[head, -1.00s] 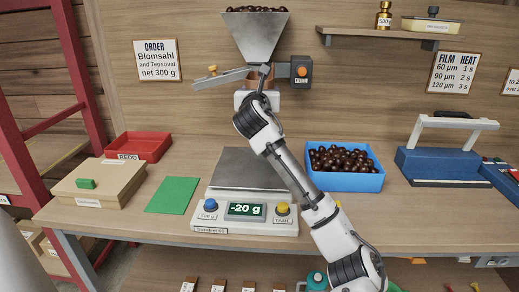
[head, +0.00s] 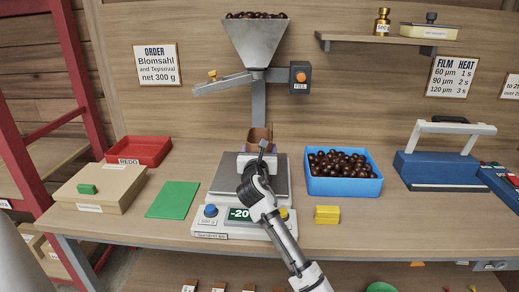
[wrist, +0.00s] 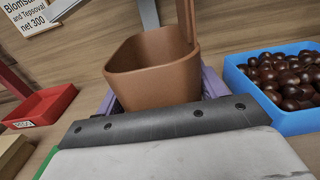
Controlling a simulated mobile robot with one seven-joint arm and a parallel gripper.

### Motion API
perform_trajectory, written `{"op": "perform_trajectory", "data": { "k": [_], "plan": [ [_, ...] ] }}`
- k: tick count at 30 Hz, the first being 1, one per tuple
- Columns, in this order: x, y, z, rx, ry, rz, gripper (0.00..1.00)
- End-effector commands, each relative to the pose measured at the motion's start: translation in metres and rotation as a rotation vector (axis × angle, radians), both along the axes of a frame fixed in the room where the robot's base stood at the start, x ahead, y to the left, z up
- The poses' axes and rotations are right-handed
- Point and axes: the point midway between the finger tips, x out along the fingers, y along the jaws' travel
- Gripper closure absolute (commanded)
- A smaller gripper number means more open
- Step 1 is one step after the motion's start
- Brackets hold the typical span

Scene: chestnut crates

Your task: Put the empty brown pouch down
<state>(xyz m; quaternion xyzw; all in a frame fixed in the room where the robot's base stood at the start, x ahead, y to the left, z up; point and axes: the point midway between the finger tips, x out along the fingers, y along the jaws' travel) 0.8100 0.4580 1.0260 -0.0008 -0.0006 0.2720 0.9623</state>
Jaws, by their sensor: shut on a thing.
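The brown pouch (head: 260,134) is upright and open at the top. In the wrist view the pouch (wrist: 150,85) shows bare inner walls and no chestnuts; its very bottom is hidden. My gripper (head: 259,150) is shut on it, with a purple finger on each side in the wrist view. The pouch is over the back of the scale's grey pan (head: 279,178), below the hopper arm. My gripper hides its base, so I cannot tell whether it touches the pan. The scale display (head: 239,214) shows -20, the rest covered by my arm.
A blue crate of chestnuts (head: 345,186) stands right of the scale, a yellow block (head: 327,214) in front of it. A green sheet (head: 173,199), a cardboard box (head: 100,197) and a red tray (head: 140,163) lie left. The filled hopper (head: 255,45) hangs above.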

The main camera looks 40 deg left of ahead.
Motion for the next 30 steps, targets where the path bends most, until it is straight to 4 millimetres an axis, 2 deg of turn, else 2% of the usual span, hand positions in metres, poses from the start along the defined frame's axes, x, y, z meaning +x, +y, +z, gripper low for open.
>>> {"op": "perform_trajectory", "data": {
  "k": [9,10,15,25,30],
  "plan": [
    [0.0,-0.001,-0.001,0.002,-0.003,0.0,0.91],
    [0.0,0.0,-0.003,0.001,-0.001,-0.001,0.28],
    [0.0,0.0,-0.002,0.001,0.0,0.0,0.08],
    [0.0,0.0,0.002,0.002,-0.001,0.0,0.08],
    [-0.015,-0.01,-0.001,0.004,-0.001,0.001,0.08]
  ]
}}
